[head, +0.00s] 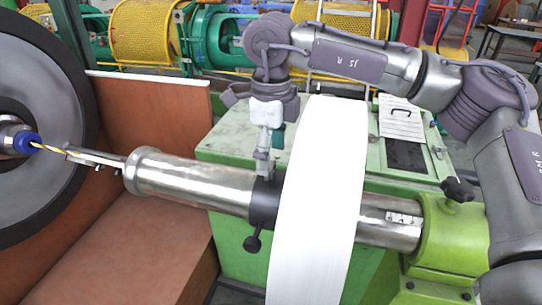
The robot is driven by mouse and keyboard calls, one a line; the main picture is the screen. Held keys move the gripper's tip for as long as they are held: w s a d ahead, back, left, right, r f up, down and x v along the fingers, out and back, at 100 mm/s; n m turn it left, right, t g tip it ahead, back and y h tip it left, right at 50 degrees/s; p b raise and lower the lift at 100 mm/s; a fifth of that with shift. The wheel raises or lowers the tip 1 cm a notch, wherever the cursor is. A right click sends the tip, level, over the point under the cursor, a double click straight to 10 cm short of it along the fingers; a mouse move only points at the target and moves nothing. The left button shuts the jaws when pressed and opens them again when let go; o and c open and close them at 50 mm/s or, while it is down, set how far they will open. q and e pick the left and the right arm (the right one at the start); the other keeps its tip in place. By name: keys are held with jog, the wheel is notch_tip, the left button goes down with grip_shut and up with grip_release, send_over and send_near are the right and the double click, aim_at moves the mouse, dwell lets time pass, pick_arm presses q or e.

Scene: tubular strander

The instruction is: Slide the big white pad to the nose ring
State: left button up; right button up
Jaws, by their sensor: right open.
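The big white pad (318,215) is a broad white disc or band standing upright around a steel shaft (200,185). It sits to the right of a black collar (264,204) with a hanging knob. A wider steel ring (146,172) at the shaft's left end looks like the nose ring. A bare length of shaft lies between this ring and the collar. My right gripper (264,168) points down just above the black collar, left of the pad. It is open; I cannot tell whether it touches the collar. My left gripper is out of view.
A green clamp housing (447,235) with a black knob holds the shaft's right end. A green machine cabinet (235,150) stands behind. A striped yellow strand runs from a blue-ringed hub (25,142) at left to the shaft's tip.

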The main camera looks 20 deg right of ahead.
jog(key=shift+f, duration=1)
grip_shut()
